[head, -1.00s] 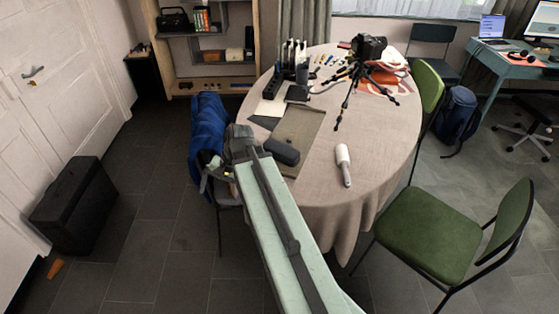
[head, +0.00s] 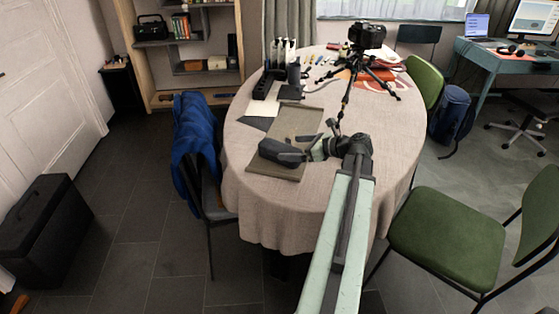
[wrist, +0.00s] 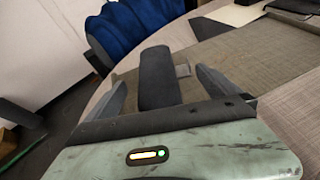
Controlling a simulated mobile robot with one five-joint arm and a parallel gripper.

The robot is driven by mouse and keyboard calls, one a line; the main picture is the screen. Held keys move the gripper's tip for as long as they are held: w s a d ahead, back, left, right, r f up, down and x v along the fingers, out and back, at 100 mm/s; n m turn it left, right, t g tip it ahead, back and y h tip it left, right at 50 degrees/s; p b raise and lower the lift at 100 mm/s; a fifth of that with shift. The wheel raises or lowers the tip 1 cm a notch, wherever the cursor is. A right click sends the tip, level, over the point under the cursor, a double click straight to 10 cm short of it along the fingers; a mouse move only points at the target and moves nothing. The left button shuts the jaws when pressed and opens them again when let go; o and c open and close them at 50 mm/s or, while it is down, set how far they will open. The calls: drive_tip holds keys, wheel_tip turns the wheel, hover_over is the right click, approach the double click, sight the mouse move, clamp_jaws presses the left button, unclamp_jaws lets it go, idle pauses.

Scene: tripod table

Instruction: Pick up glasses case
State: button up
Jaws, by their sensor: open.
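The glasses case (head: 270,148) is dark grey and oblong. It lies on the grey-brown mat (head: 312,118) on the round table, near the table's left edge. My gripper (head: 291,150) is open and reaches in from the right, low over the mat at the case. In the wrist view the case (wrist: 158,75) lies lengthwise between the two spread fingers, with a gap on each side. Its near end is hidden behind my gripper's body. I cannot tell how far down the fingers reach beside it.
The round table (head: 262,215) has a cloth. A camera tripod (head: 357,75) stands behind my gripper. A black organiser (head: 266,84) stands beyond the mat. A chair with a blue jacket (head: 194,140) is at the left, and a green chair (head: 445,235) at the right.

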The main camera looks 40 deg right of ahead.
sight(287, 147)
drive_tip(key=x, duration=0.2)
drive_tip(key=b+x, duration=0.2)
drive_tip(key=x, duration=0.1)
drive_tip(key=shift+w+d+f, duration=0.25)
drive_tip(key=shift+w+d, duration=0.05)
drive_tip(key=shift+r, duration=0.1)
drive_tip(key=c, duration=1.5)
wheel_tip(287, 147, up, 4)
drive_tip(key=p, duration=0.4)
drive_tip(key=s+d, duration=0.1)
drive_tip(key=s, duration=0.4)
drive_tip(key=s+d, duration=0.2)
drive_tip(key=s, duration=0.3)
drive_tip(key=s+d+r+p, duration=0.1)
drive_tip(key=s+d, duration=0.1)
drive_tip(key=s, duration=0.3)
drive_tip(key=shift+d, duration=0.25)
